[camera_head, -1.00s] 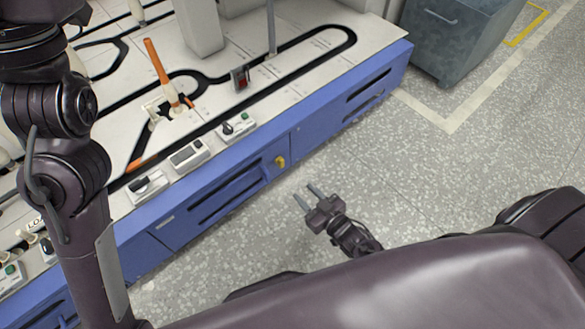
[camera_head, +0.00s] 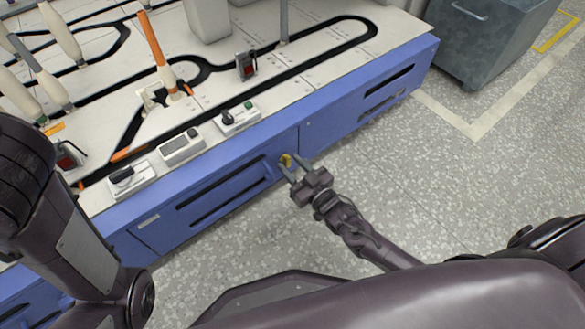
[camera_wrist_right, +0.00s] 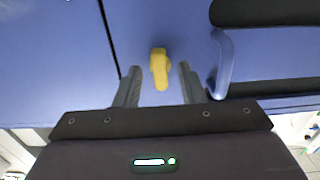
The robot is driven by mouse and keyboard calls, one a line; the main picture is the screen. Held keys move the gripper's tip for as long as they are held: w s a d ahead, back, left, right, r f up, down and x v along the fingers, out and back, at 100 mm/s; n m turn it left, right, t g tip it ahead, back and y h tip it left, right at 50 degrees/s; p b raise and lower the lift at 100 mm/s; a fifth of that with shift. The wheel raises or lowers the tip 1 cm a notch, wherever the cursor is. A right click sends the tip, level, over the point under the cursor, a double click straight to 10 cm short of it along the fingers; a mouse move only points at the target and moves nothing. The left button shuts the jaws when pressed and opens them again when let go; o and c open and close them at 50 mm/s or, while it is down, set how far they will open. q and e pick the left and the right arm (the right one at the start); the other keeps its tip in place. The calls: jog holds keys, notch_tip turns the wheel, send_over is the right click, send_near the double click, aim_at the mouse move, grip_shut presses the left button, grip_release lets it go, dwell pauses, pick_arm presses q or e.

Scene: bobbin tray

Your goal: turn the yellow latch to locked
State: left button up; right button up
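The yellow latch (camera_head: 286,159) is on the blue front panel of the cabinet, partly covered by my right gripper in the head view. In the right wrist view the yellow latch (camera_wrist_right: 160,68) points roughly along the gripper's direction, between the two fingers. My right gripper (camera_head: 289,172) is open, its fingers on either side of the latch. In the right wrist view the right gripper's fingers (camera_wrist_right: 158,84) show gaps to the latch on both sides. My left arm is at the left of the head view, and its gripper is not in view.
The blue cabinet (camera_head: 225,196) carries a pale worktop (camera_head: 330,55) with a black track and small control boxes. A blue handle (camera_wrist_right: 224,62) is right of the latch in the wrist view. A grey bin (camera_head: 480,50) stands at the back right. The floor in front is clear.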

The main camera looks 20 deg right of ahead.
jog(key=shift+w, duration=0.1)
grip_shut()
dwell(0.3)
